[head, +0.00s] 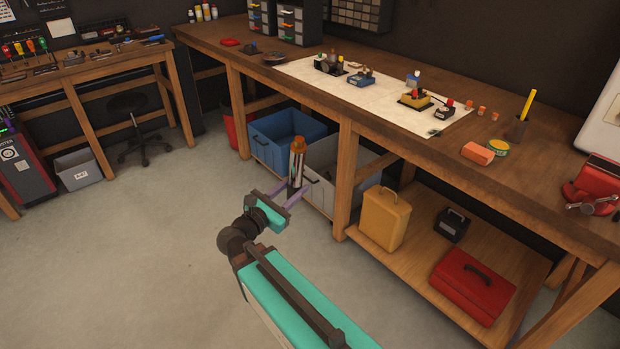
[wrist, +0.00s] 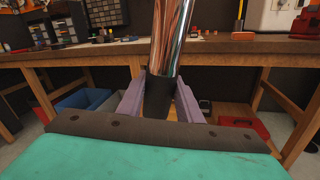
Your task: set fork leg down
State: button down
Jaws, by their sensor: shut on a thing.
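The fork leg (head: 297,163) is a short shiny metal tube with a copper-orange top and a dark lower end. My gripper (head: 299,186) is shut on its dark lower part and holds it upright in the air, in front of the workbench. In the wrist view the fork leg (wrist: 170,40) rises between the two purple fingers of my gripper (wrist: 160,95), leaning slightly right, and its top is cut off. The wooden workbench (head: 420,155) is beyond it, with a white mat (head: 310,85) on its top.
On the mat stand several small parts and blocks (head: 415,98). Below are a blue bin (head: 275,150), a grey bin (head: 320,197) and a yellow can (head: 384,220). Open floor lies left.

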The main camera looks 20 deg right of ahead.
jog(key=shift+s+a+f+n+t+y, duration=0.1)
jog(key=shift+s+a, duration=0.1)
jog(key=shift+a, duration=0.35)
jog(key=shift+s+a+f+n+t+y, duration=0.1)
jog(key=shift+s+a, duration=0.1)
jog(key=shift+a, duration=0.4)
jog(key=shift+s+a+f+n+t+y, duration=0.1)
jog(key=shift+s+a, duration=0.1)
jog(key=shift+a, duration=0.45)
